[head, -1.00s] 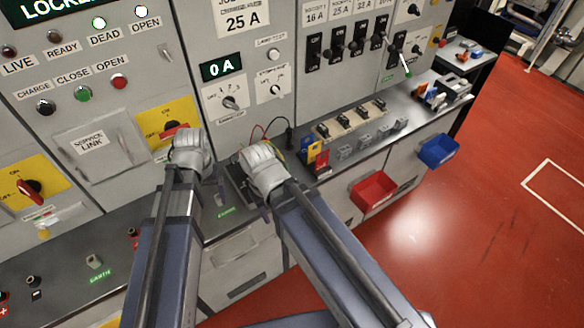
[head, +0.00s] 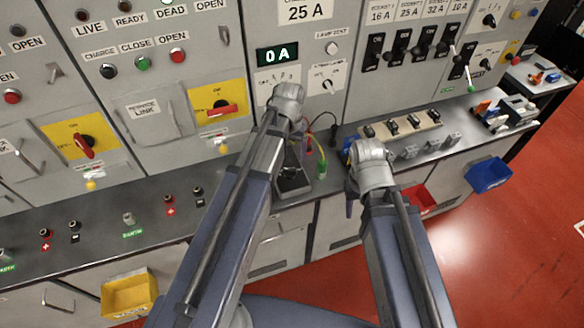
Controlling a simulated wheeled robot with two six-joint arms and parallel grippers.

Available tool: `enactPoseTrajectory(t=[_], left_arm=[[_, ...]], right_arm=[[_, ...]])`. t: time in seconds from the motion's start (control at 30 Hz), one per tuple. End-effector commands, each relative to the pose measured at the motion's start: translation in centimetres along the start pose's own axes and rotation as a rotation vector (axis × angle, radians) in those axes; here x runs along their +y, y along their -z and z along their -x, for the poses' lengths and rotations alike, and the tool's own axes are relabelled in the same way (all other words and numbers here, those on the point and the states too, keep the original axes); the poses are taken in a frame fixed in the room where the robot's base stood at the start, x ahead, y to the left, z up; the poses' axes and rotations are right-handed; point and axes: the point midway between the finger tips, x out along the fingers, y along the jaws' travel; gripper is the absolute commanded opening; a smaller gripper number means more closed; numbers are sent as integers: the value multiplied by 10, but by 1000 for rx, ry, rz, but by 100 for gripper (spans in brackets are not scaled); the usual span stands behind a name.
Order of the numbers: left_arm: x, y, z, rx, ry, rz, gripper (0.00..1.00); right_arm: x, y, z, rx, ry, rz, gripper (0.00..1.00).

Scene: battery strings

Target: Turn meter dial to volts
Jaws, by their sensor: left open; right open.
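A dark handheld meter (head: 293,182) lies on the grey bench, partly hidden behind my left forearm, with leads running near it. Its dial cannot be made out. My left gripper (head: 288,98) is open, in front of the panel above the meter. Its wrist hides its fingers and part of the selector plate below the green "0 A" display (head: 277,54). My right gripper (head: 371,158) is open over the bench, right of the meter. Its fingers are mostly hidden too. Nothing is seen held in either gripper.
A green clip (head: 321,168) is on the bench between my grippers. Breakers (head: 398,48) line the panel at right. A red bin (head: 418,199) and a blue bin (head: 488,174) hang on the bench front, and a yellow bin (head: 129,295) at left. The left bench has several terminals and free room.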

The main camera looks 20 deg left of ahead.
Motion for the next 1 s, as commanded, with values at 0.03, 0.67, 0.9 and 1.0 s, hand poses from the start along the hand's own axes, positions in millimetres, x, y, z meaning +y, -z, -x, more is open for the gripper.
enactPoseTrajectory(t=[0.03,0.67,0.9,1.0], left_arm=[[0,0,-10,0,0,0,85],[0,0,-68,0,0,0,85],[0,0,-67,0,0,0,82],[0,0,-67,0,0,0,70]], right_arm=[[-1,1,-10,0,0,0,50],[-6,4,-68,0,0,-2,50],[-6,4,-66,0,0,-1,50],[-6,4,-66,0,0,-1,50]])
